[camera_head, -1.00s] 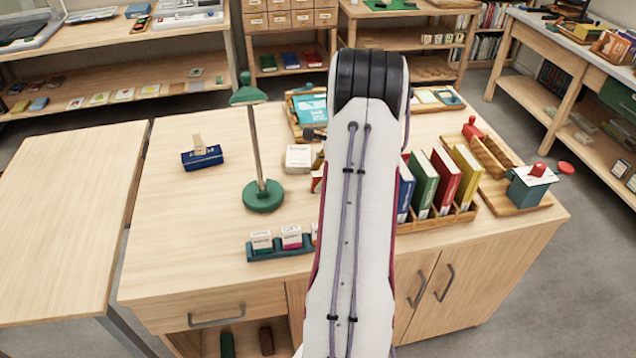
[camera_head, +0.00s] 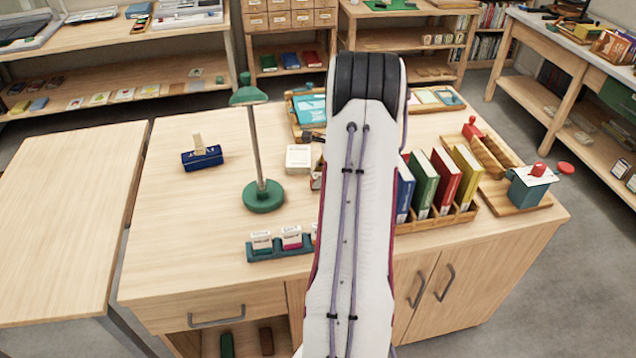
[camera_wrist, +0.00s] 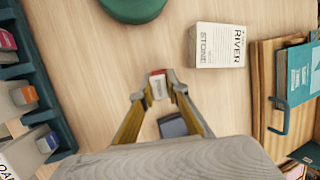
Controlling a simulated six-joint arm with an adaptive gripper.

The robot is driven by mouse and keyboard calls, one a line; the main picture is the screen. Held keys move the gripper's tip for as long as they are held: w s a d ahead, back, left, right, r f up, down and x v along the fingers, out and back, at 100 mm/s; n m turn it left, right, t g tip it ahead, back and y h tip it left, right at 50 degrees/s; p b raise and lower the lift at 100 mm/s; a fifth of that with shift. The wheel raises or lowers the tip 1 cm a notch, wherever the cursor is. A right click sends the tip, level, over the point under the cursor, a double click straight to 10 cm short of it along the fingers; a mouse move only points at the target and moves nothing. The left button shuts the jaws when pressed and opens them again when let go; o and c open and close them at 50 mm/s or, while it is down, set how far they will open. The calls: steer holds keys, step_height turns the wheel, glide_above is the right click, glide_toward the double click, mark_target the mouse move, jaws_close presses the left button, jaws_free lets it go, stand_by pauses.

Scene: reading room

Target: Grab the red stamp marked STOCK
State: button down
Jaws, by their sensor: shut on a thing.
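In the wrist view, my gripper (camera_wrist: 159,91) is shut on a small red stamp (camera_wrist: 157,74) with a pale label face. The lettering on its label is too small to read. The stamp sits between the fingertips, above the wooden tabletop; whether it touches the top cannot be told. A dark blue-grey block (camera_wrist: 172,126) lies between the fingers, nearer the wrist.
A teal rack (camera_wrist: 42,75) with colour-ended blocks stands at the left of the wrist view. A white RIVER STONE box (camera_wrist: 218,46) and a wooden tray (camera_wrist: 262,95) are to the right.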

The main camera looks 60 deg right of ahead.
mark_target(318, 173)
steer(key=shift+r, duration=0.1)
steer(key=shift+r, duration=4.9)
